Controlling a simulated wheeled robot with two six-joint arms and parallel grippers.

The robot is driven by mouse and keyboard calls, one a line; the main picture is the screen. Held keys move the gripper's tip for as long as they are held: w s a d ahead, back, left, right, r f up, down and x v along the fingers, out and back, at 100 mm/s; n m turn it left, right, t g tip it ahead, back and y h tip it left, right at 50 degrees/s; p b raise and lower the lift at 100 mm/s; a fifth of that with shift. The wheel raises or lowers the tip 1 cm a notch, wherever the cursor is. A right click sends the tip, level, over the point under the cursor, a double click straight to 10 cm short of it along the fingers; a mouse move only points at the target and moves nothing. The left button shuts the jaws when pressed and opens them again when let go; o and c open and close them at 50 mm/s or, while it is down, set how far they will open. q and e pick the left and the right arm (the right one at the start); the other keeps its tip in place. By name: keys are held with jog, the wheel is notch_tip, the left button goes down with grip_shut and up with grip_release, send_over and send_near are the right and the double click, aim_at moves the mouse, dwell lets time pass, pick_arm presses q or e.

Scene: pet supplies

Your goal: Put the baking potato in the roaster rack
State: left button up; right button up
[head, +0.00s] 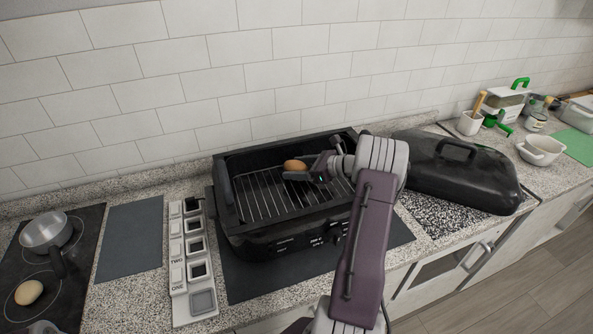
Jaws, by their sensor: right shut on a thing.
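The baking potato (294,165) is brown and sits in the jaws of my right gripper (300,172). The gripper is shut on it, over the back middle of the open black roaster. The roaster rack (255,197) is a wire grid inside the roaster (285,243). I cannot tell whether the potato touches the rack or is just above it. My right arm comes up from the bottom and covers the roaster's right side. My left gripper is not in view.
A black roaster lid (460,172) lies on the counter at right. A switch panel (193,262) stands at left. A pot (46,230) and another potato-like item (29,292) are on the cooktop. A white bowl (541,149) is far right. A tiled wall is behind.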

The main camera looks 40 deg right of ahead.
jog(key=shift+w+d+f, duration=0.1)
jog(key=shift+w+f, duration=0.1)
jog(key=shift+f, duration=0.6)
jog(key=shift+s+r, duration=0.1)
jog(key=shift+s, duration=0.05)
jog(key=o, duration=1.5)
jog(key=shift+o, duration=0.2)
jog(key=shift+s+r, duration=0.1)
jog(key=b+v, duration=0.1)
jog(key=v, duration=1)
jog(key=shift+s+d+r, duration=0.15)
jog(key=shift+s+r, duration=0.05)
jog(key=shift+s, duration=0.1)
